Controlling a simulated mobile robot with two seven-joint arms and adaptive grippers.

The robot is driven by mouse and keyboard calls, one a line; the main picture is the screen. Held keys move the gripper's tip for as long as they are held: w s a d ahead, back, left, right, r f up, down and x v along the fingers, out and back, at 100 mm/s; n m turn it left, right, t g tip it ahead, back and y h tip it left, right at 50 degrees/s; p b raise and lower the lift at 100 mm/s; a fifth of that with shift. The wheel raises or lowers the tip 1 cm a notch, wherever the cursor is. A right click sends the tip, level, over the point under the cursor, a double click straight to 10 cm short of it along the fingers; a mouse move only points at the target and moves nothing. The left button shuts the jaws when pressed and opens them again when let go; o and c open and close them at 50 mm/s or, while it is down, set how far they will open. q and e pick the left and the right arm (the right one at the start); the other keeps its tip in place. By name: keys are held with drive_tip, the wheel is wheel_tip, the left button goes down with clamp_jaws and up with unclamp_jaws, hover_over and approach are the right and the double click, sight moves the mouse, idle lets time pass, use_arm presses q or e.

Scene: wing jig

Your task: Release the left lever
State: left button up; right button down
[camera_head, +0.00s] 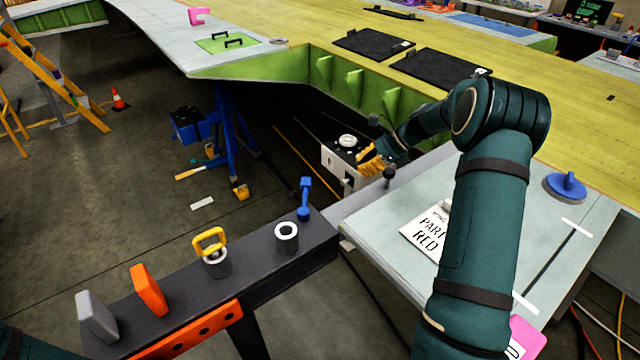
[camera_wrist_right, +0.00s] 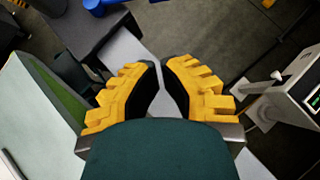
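That view shows a white box (camera_wrist_right: 290,105) on the right, with a pale rod-like lever (camera_wrist_right: 257,82) ending in a knob, apart from the fingers. A blue upright handle (camera_head: 304,198) stands on the dark beam. I cannot tell which of these is the left lever. My left gripper is outside the views.
The dark beam (camera_head: 262,262) also carries a yellow-handled pin (camera_head: 209,243), a grey-white ring (camera_head: 287,237), an orange block (camera_head: 148,290) and a grey block (camera_head: 96,316). The grey table (camera_head: 390,205) holds a sign and a blue suction-cup-like piece (camera_head: 567,186). The green wing structure (camera_head: 350,85) lies behind.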

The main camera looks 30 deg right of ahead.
sight(305, 197)
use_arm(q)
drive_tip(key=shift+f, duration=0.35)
use_arm(e)
drive_tip(key=w+a+r+x, duration=0.1)
drive_tip(key=r+x, duration=0.1)
drive_tip(key=x, duration=1.1)
drive_tip(key=shift+a, duration=0.35)
drive_tip(key=shift+r, duration=0.1)
